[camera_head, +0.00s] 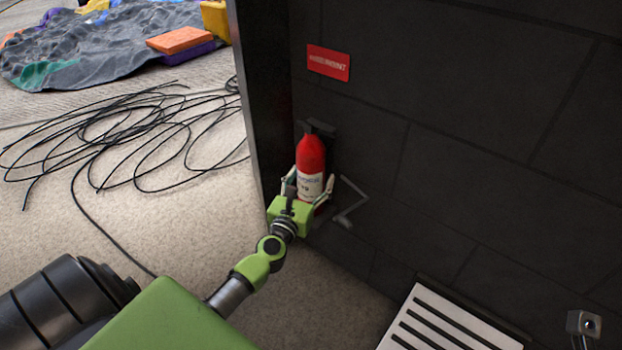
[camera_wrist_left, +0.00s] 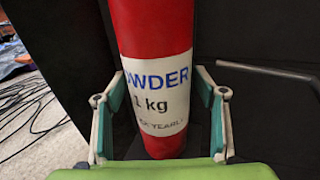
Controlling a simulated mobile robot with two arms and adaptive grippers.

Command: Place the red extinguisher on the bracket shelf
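The red extinguisher (camera_head: 311,156) with a white label stands roughly upright close to the dark wall in the head view. It fills the middle of the left wrist view (camera_wrist_left: 152,30), slightly tilted there. A dark bracket (camera_head: 320,127) on the wall shows just behind the extinguisher's top. My right gripper is out of view.
A grey angled bar (camera_head: 351,207) sticks out just right of the extinguisher, and shows in the left wrist view (camera_wrist_left: 265,69). A red sign (camera_head: 328,62) is above. Loose black cable (camera_head: 120,140) covers the floor at left. A white slatted panel (camera_head: 445,322) lies at lower right.

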